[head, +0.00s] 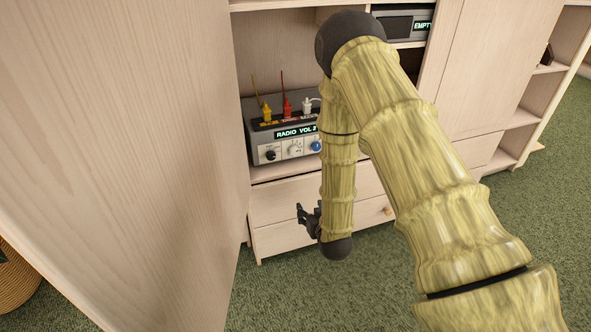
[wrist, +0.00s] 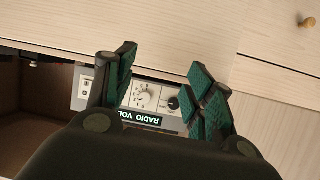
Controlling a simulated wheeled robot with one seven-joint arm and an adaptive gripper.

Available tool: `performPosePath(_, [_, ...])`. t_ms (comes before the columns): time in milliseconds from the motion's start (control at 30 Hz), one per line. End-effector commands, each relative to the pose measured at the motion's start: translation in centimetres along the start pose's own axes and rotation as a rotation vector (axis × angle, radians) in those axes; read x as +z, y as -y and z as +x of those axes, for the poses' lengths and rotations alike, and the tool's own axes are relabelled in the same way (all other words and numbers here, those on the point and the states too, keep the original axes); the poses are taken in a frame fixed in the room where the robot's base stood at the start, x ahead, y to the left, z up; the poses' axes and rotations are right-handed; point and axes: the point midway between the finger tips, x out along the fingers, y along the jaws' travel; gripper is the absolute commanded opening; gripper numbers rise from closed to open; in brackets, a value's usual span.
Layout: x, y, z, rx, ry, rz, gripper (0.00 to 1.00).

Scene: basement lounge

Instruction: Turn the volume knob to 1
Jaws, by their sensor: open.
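The radio (head: 258,137) is a grey box in an open shelf, with a lit display (head: 296,132) reading "RADIO VOL 2". Its front has a black knob (head: 270,155), a white knob (head: 295,149) with a scale, and a blue knob (head: 316,146) partly behind my arm. Their small labels are unreadable. In the wrist view the radio is upside down; the white knob (wrist: 146,97) and black knob (wrist: 173,103) show between the fingers. My gripper (head: 301,213) is open and empty, low in front of the drawers, below the radio and apart from it. It also shows in the wrist view (wrist: 160,72).
Yellow, red and white plugs with leads (head: 287,107) stand on the radio's top. A tall wooden panel (head: 130,150) closes off the left. Drawers (head: 280,200) lie below the shelf. Another device with an "EMPTY" display (head: 398,25) is at the upper right. Green carpet (head: 290,290) is clear in front.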

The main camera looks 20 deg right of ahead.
Motion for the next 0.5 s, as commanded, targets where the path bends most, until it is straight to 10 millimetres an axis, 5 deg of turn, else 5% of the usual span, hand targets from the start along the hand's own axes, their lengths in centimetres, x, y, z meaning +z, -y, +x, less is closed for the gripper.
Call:
performPosePath(33, [-1.0, -0.1, 2.1, -0.004, -0.080, 0.002, 0.54])
performPosePath(200, [-6.7, -0.1, 5.2, -0.018, -0.291, 0.008, 0.54])
performPosePath(500, [-11.0, 0.0, 6.6, -0.029, -0.431, 0.011, 0.54])
